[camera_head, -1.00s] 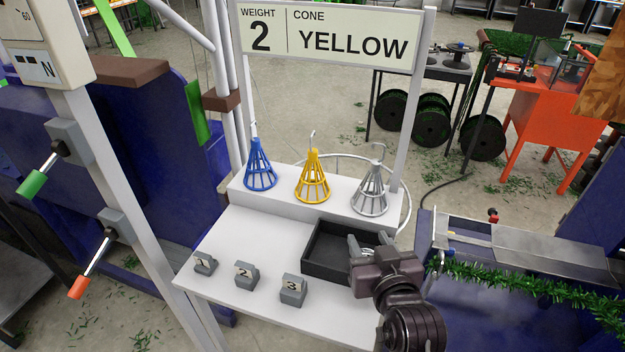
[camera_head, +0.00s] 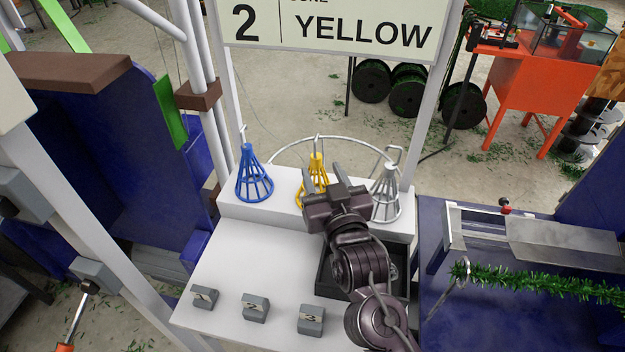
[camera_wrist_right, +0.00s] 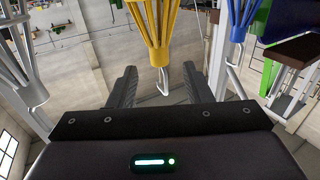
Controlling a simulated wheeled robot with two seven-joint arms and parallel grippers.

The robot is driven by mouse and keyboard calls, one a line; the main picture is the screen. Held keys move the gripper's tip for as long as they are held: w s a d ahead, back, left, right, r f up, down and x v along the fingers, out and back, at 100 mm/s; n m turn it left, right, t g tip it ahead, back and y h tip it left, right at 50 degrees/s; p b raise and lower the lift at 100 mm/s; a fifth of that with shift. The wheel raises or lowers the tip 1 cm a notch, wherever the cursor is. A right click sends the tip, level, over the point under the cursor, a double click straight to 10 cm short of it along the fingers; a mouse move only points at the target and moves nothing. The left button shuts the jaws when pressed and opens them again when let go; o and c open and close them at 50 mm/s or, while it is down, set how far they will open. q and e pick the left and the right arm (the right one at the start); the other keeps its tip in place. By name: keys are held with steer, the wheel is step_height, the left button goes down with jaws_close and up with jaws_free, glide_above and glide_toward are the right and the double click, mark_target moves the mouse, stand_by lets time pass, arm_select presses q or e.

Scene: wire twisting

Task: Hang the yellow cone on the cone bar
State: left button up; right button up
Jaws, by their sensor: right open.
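The yellow cone (camera_head: 318,163) stands upright on the white raised shelf between the blue and silver cones, its hook on top. In the head view my right gripper (camera_head: 335,172) is in front of it and hides much of its body. In the right wrist view the yellow cone (camera_wrist_right: 155,25) appears upside down, its hook pointing down between the two dark fingers. The right gripper (camera_wrist_right: 168,90) is open, a finger on each side of the hook, and not closed on it. My left gripper is not in view. I cannot make out the cone bar with certainty.
The blue cone (camera_head: 254,178) stands left and the silver cone (camera_head: 386,195) close right of my gripper. A sign (camera_head: 340,28) reads YELLOW, 2. Numbered grey weights (camera_head: 256,308) sit on the white table (camera_head: 235,265). A black tray (camera_head: 325,277) lies partly under my right arm.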

mark_target(318, 162)
steer(key=p+x, duration=0.2)
steer(key=x, duration=0.1)
steer(key=shift+w+r, duration=0.2)
steer(key=shift+r, duration=0.05)
steer(key=shift+w+a+f, duration=0.15)
steer(key=shift+w, duration=0.4)
steer(key=shift+w+a+f, duration=0.15)
steer(key=shift+w+a, duration=0.05)
steer(key=shift+w, duration=0.3)
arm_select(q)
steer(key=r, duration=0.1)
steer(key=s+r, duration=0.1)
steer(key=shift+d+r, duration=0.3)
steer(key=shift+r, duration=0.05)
arm_select(e)
steer(key=shift+s, duration=0.1)
jaws_close()
